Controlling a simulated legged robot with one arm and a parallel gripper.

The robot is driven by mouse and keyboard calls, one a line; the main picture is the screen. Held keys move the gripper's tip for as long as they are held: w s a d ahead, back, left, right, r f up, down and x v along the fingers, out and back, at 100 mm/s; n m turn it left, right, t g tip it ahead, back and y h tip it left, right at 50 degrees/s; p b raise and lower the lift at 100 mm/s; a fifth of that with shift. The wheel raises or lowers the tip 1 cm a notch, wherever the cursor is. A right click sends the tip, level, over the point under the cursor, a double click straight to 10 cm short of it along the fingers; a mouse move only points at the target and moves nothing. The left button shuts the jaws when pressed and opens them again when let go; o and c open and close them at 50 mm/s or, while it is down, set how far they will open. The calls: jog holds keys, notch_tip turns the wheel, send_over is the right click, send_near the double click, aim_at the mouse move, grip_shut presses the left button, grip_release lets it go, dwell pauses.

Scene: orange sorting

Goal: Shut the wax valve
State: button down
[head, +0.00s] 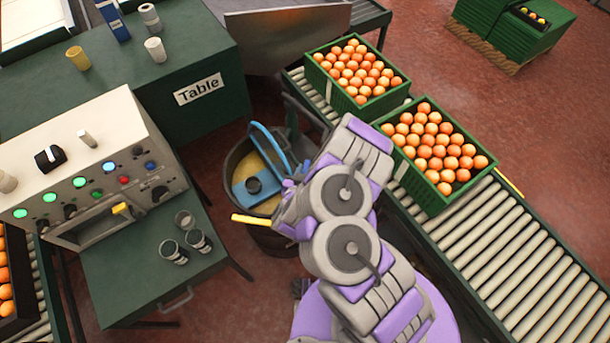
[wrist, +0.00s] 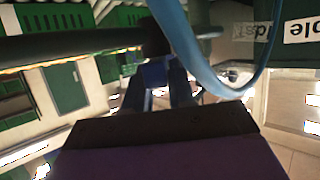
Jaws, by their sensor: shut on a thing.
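A round wax drum (head: 232,160) with yellowish contents stands between the table and the conveyor. A blue fitting (head: 262,184) with a curved blue hose (head: 268,142) sits over it. My gripper (head: 288,194) is at the right side of the drum, partly hidden by my arm. A yellow bar (head: 252,219) sticks out to the left beside it. In the wrist view, my gripper (wrist: 158,82) is closed around a small blue piece (wrist: 153,72), apparently the wax valve's handle. The blue hose (wrist: 190,50) curves close by. The valve's exact position cannot be made out.
The green table (head: 185,125) is at the upper left, with a control panel (head: 95,165) and several cups in front. Orange-filled crates (head: 432,205) stand on the roller conveyor (head: 510,262) to the right. A metal chute (head: 285,35) is behind the drum.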

jog(key=shift+a+m+g+h+b, duration=0.15)
jog(key=shift+m+g+h+b, duration=0.45)
jog(key=shift+b, duration=1.05)
jog(key=c, duration=1)
grip_release()
jog(key=shift+t, duration=0.3)
jog(key=shift+c, duration=0.2)
jog(key=shift+r+p, duration=0.1)
jog(key=shift+p, duration=1)
jog(key=shift+d+n+y+p, duration=0.2)
jog(key=shift+n+y+p, duration=0.5)
jog(key=shift+p, duration=0.55)
